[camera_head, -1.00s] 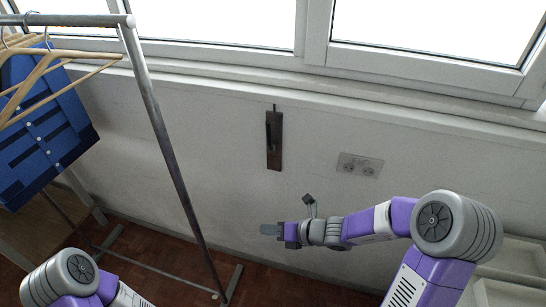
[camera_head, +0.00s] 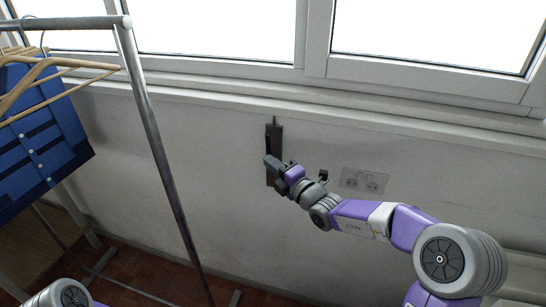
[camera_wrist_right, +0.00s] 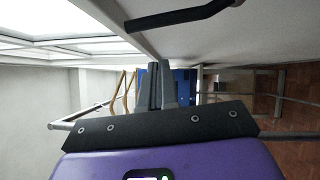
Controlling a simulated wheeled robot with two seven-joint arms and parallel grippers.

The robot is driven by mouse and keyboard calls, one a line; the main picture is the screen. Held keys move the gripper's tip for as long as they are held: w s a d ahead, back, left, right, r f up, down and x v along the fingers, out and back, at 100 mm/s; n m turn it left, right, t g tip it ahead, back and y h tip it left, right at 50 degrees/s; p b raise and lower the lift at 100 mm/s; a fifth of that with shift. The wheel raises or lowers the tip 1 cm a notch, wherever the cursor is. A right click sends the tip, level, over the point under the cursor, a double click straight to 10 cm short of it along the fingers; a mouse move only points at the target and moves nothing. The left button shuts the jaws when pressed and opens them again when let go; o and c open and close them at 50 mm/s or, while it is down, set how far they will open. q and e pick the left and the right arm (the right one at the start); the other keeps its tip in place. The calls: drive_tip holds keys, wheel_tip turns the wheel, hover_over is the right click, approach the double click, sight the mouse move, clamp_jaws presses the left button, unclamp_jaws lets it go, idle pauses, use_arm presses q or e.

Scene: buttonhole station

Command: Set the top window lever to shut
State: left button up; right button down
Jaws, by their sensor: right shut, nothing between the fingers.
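A dark window lever on a narrow upright plate (camera_head: 275,135) is mounted on the pale wall below the window. Its dark handle (camera_wrist_right: 182,19) runs across the top of the right wrist view, bent at its right end. My right gripper (camera_head: 269,161) is in front of the lower part of the plate and hides part of it. In the right wrist view the gripper's fingers (camera_wrist_right: 164,85) are together and empty, and the handle shows apart from them. I cannot tell whether the gripper touches the lever. My left gripper is out of view.
A metal clothes rail (camera_head: 153,130) with wooden hangers (camera_head: 45,80) and a blue garment (camera_head: 38,140) stands at the left. A wall socket (camera_head: 363,182) is right of the lever. The window sill (camera_head: 210,92) runs above.

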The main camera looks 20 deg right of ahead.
sight(269, 144)
drive_tip(key=w, duration=0.1)
drive_tip(key=w+d, duration=0.1)
drive_tip(key=w, duration=0.2)
drive_tip(key=shift+d+r, duration=0.2)
drive_tip(key=shift+r, duration=0.1)
drive_tip(key=p, duration=0.3)
drive_tip(key=w+r+m+p, duration=0.1)
drive_tip(key=p, duration=0.2)
drive_tip(key=shift+d+r+g+h, duration=0.2)
drive_tip(key=shift+d+g+h, duration=0.1)
drive_tip(key=shift+w+d+f+p, duration=0.1)
drive_tip(key=shift+w+f+p, duration=0.05)
drive_tip(key=shift+p, duration=0.55)
